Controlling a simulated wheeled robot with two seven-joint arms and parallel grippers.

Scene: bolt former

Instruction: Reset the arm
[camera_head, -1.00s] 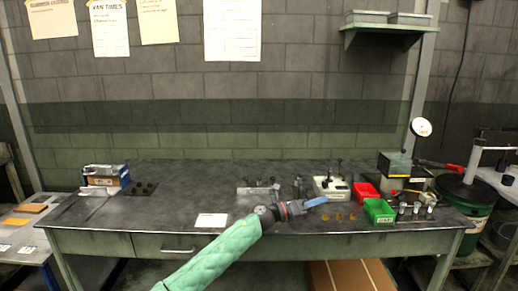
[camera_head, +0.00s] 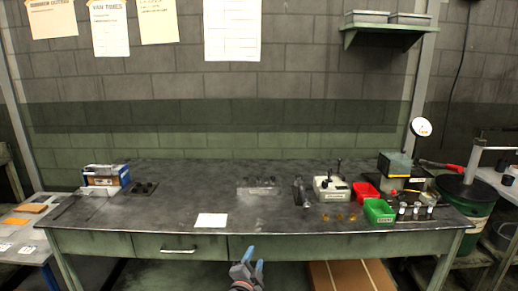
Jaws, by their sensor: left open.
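My left gripper (camera_head: 253,262) shows at the bottom middle of the head view, in front of the workbench and below the level of its top. Its blue fingertips are spread apart with nothing between them. Only the gripper and a bit of the wrist show; the rest of the arm is out of the picture. My right gripper is not in view.
The dark workbench (camera_head: 150,215) is clear at its middle front, apart from a white card (camera_head: 211,220). Red (camera_head: 366,193) and green (camera_head: 379,211) bins, a white device (camera_head: 331,188) and brass pieces stand at the right. A blue-white box (camera_head: 106,178) sits at the left.

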